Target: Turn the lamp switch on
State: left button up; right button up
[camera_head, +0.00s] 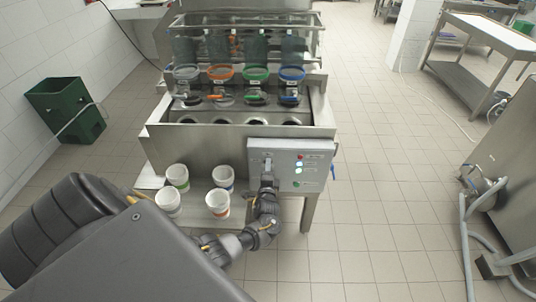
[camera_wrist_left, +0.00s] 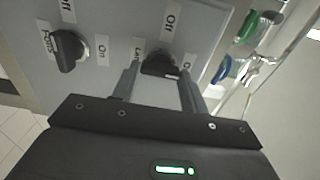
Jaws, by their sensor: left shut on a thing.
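The grey control panel (camera_head: 315,180) is on the front right of the steel machine. My left gripper (camera_head: 267,184) reaches its lower left part from below. In the left wrist view my left gripper (camera_wrist_left: 160,88) has one finger on each side of a black rotary knob (camera_wrist_left: 159,62) and is shut on it. Labels around the knob read "Off" and a partly covered "La…", so it appears to be the lamp switch. The fingers partly hide the knob, and I cannot tell its exact setting. My right gripper is not in view.
Several white cups (camera_head: 177,175) stand on the shelf left of my gripper. A green bin (camera_head: 65,110) stands at the left wall.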

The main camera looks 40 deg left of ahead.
pick_arm(q)
jog(key=o, duration=1)
jog(key=v, duration=1.1)
jog(key=shift+w, duration=0.1)
